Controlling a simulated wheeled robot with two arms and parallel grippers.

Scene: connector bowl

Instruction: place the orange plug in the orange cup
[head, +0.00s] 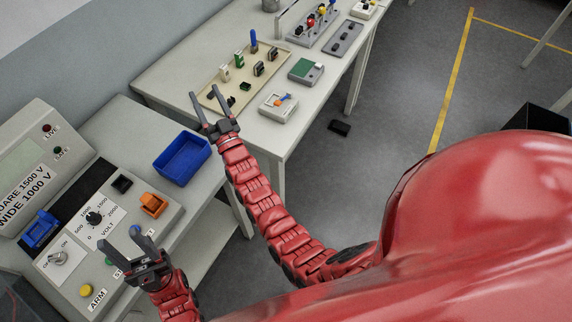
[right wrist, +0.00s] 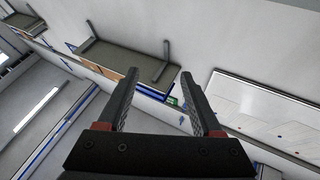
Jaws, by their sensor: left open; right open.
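An orange cup-like block (head: 153,204) sits on the right side of the grey control panel. A small orange piece (head: 279,101) shows on a white box on the far table; I cannot tell whether it is the orange plug. My left gripper (head: 121,241) is open over the panel's front part, below and left of the orange cup, and looks empty. My right gripper (head: 204,92) is open and looks empty, by the near left edge of the beige tray. The right wrist view shows its two fingers apart (right wrist: 160,74) with nothing between them.
A blue bin (head: 182,158) stands right of the panel. A black cup (head: 122,183) and a blue cup (head: 40,230) are on the panel. The beige tray (head: 222,82) holds several connectors. A black object (head: 340,127) lies on the floor.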

